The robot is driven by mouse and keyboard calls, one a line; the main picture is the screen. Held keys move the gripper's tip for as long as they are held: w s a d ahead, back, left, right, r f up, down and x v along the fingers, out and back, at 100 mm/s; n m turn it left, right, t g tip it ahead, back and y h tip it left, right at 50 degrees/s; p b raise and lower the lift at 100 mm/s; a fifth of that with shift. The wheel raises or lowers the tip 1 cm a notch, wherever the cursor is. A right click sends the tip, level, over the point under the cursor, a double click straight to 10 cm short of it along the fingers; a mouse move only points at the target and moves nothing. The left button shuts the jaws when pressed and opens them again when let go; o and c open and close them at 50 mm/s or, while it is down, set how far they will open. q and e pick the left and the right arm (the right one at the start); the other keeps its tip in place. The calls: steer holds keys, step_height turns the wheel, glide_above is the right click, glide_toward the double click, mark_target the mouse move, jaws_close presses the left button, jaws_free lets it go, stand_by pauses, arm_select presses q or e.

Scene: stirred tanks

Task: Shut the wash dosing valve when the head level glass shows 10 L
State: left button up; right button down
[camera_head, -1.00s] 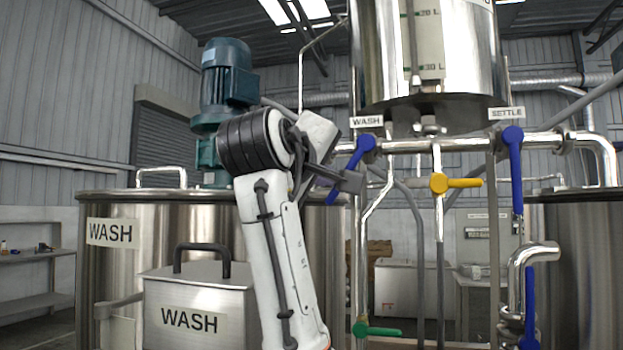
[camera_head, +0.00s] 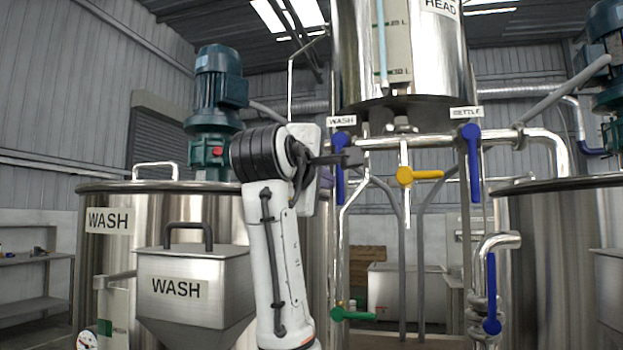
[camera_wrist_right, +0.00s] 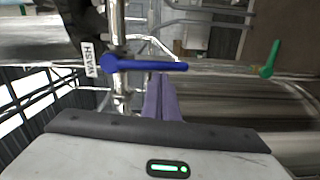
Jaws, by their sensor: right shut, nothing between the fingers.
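The wash dosing valve has a blue handle (camera_head: 340,178) under a WASH label (camera_head: 342,121); it hangs straight down, across the horizontal pipe. In the right wrist view the blue handle (camera_wrist_right: 150,66) lies just beyond my fingers. The head level glass (camera_head: 382,50) is a pale bluish tube on the HEAD tank, beside a scale (camera_head: 397,45) with 20 L and 30 L marks. Its top is cut off and no liquid surface is clear.
A blue SETTLE valve handle (camera_head: 473,165) also hangs down. A yellow handle (camera_head: 420,175) points right between them. A green handle (camera_head: 352,314) and another blue handle (camera_head: 492,290) sit lower. A WASH hopper (camera_head: 193,280) stands before the large wash tank (camera_head: 108,255).

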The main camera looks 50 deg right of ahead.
steer(key=shift+d+f, duration=0.1)
steer(key=shift+d, duration=0.05)
arm_select(q)
steer(key=shift+w+r, duration=0.2)
steer(key=shift+w, duration=0.2)
